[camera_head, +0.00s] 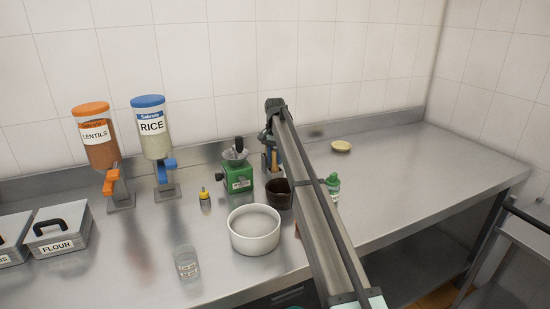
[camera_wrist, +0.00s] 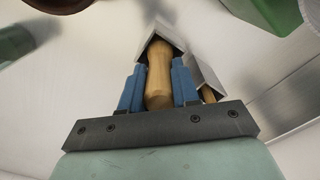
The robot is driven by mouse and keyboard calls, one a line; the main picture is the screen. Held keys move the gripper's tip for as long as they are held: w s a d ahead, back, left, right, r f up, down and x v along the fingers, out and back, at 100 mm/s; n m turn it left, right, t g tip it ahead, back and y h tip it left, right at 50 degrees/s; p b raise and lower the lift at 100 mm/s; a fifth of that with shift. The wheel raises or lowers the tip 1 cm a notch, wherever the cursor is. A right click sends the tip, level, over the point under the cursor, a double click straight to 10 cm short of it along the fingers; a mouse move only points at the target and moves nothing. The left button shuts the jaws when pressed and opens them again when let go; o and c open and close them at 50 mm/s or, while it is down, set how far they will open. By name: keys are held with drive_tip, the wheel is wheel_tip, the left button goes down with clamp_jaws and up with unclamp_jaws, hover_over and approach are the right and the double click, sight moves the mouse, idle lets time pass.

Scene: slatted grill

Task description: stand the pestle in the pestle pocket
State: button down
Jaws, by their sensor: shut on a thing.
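The pestle (camera_wrist: 160,75) is a pale wooden rod with a rounded near end. My gripper (camera_wrist: 159,88) is shut on it, with one blue finger on each side. Grey metal walls with square corners, which look like the pocket holder (camera_wrist: 205,62), stand at the pestle's far end in the wrist view. I cannot tell whether that end is inside a pocket or only in front of it. A second wooden handle (camera_wrist: 208,95) shows beside the right finger. In the head view my gripper (camera_head: 269,160) is near the back wall, and my arm hides most of the holder.
A dark brown pot (camera_head: 279,195) and a green grinder (camera_head: 238,176) stand close to my gripper. The counter's right side is mostly clear, with a small yellowish dish (camera_head: 341,146) at the back.

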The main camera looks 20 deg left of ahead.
drive_tip(key=shift+f, duration=0.15)
drive_tip(key=c, duration=0.8)
unclamp_jaws()
wheel_tip(320, 180, up, 12)
drive_tip(key=shift+r, duration=0.2)
